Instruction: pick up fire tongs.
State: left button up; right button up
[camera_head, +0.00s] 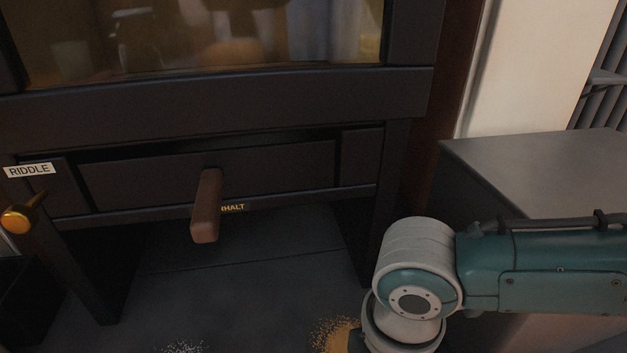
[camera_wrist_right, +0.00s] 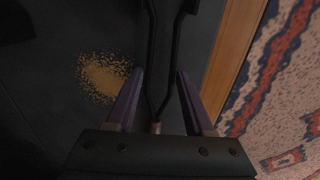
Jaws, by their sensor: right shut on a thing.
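The fingers stand some way apart, with the tongs between. In the head view only my right arm shows at the lower right; its gripper and the tongs are out of sight there. My left gripper is in neither view.
A dark stove (camera_head: 210,105) with a brown drawer handle (camera_head: 207,207) and a brass knob (camera_head: 18,219) fills the head view's left. A grey block (camera_head: 540,170) stands right. In the wrist view, a yellow speckled patch (camera_wrist_right: 103,77) lies on dark floor, and a patterned rug (camera_wrist_right: 280,90) lies right.

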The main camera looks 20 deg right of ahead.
grip_shut()
jog(key=shift+r, duration=0.1)
